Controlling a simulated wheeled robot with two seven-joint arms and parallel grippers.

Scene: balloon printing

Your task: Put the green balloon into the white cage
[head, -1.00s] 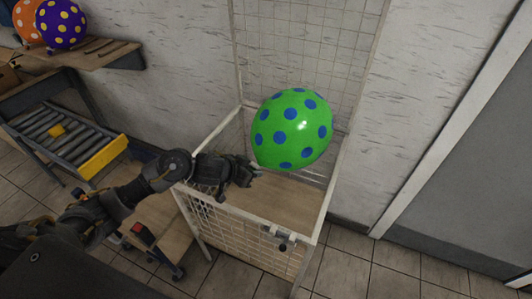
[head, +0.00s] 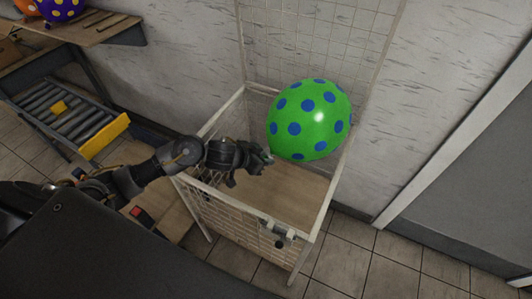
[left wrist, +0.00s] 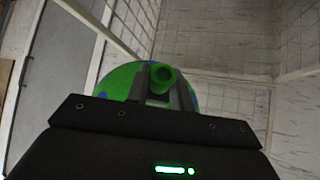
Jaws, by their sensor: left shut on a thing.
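The green balloon (head: 311,119) with blue dots is in the head view, over the open top of the white cage (head: 236,208). My left gripper (head: 266,157) is shut on the balloon's tied end at its lower left. The left wrist view shows the balloon (left wrist: 118,84) beyond the two fingers (left wrist: 160,88), with its green neck between them. The cage has white rails, mesh sides and a wooden floor. Its back mesh panel rises behind the balloon. My right gripper is not in view.
A roller conveyor (head: 72,121) with a yellow end stands at the left. Above it a wooden shelf (head: 97,29) holds purple and orange balloons. A wall stands behind the cage. Tiled floor (head: 385,262) is clear to the cage's right.

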